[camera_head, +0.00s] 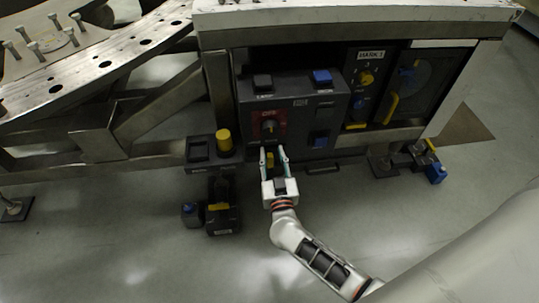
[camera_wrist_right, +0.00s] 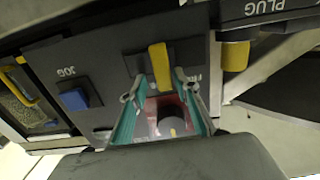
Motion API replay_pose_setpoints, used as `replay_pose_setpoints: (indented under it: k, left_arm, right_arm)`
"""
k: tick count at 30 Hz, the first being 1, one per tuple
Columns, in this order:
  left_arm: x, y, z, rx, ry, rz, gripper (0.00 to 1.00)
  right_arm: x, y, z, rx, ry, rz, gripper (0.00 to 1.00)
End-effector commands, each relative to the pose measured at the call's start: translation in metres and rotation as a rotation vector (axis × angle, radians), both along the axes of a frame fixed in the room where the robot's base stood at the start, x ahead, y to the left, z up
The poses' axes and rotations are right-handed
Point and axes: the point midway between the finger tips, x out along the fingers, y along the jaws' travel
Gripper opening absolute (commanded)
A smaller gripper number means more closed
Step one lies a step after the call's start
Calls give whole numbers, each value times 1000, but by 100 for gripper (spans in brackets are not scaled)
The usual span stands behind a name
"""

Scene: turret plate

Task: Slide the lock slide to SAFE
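The yellow tab (camera_wrist_right: 160,66) stands out from a dark plate on the grey control box (camera_wrist_right: 90,58) in the wrist view; I take it for the lock slide. In the head view the tab (camera_head: 270,158) shows small, low on the box front. My right gripper (camera_head: 270,152) is at the box with its fingers parted. In the wrist view its two teal-lined fingertips (camera_wrist_right: 155,90) lie either side of the tab's end, with gaps visible. I cannot tell how deep they reach. A label beside the tab is partly hidden by a finger. My left gripper is not in view.
A red plate with a dark knob (camera_head: 269,126) sits just above the tab. A blue JOG rocker (camera_wrist_right: 74,98) is beside it. A yellow plug (camera_head: 224,140) stands left of the box.

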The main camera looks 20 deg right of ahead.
Motion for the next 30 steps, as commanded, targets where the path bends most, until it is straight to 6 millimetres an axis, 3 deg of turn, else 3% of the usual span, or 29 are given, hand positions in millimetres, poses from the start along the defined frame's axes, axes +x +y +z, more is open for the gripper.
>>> replay_pose_setpoints:
  k: [11,30]
  left_arm:
    - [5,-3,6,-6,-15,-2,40]
    - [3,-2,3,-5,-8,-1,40]
  right_arm:
    - [-4,4,0,1,1,5,31]
    - [-78,24,-6,1,11,4,31]
